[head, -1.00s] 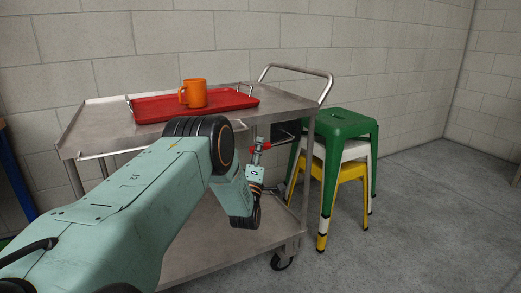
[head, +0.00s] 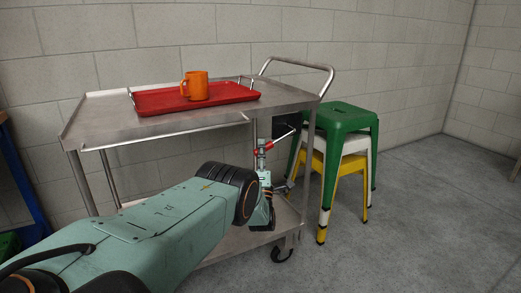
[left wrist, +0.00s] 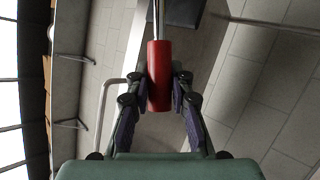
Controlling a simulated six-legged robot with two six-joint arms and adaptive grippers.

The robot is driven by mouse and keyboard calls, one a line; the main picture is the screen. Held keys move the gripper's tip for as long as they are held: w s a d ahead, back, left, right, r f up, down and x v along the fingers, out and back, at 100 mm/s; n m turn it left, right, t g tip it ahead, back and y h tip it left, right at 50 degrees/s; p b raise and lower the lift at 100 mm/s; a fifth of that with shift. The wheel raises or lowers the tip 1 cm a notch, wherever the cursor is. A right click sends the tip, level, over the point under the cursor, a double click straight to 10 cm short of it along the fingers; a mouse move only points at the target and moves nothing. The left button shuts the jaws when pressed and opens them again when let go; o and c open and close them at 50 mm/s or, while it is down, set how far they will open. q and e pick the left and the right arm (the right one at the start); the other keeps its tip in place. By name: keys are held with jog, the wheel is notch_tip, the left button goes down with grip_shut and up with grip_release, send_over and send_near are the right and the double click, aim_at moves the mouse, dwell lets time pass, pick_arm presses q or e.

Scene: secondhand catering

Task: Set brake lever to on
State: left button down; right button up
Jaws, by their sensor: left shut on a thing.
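The brake lever has a red grip (head: 257,152) on a thin metal rod, which rises to the right toward a dark box (head: 285,129) under the right end of the steel cart's top (head: 205,124). My left gripper (head: 264,151) is shut on the red grip. In the left wrist view the red grip (left wrist: 159,70) stands between the two fingers of my left gripper (left wrist: 160,88), with the rod running up beyond it. The lever's pivot and any on/off marks cannot be made out. My right gripper is not in view.
A red tray (head: 220,96) with an orange mug (head: 196,86) lies on the cart's top. A bent push handle (head: 318,67) rises at the cart's right end. Stacked stools, the top one green (head: 342,118), stand close to the right. Floor at the right is clear.

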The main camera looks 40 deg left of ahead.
pick_arm(q)
jog(key=shift+w+d, duration=0.1)
jog(key=shift+w, duration=0.05)
jog(key=c, duration=1.4)
grip_release()
jog(key=shift+f, duration=0.1)
jog(key=shift+o, duration=1.2)
jog(key=shift+h, duration=0.3)
jog(key=v, duration=1.2)
jog(key=shift+f, duration=0.1)
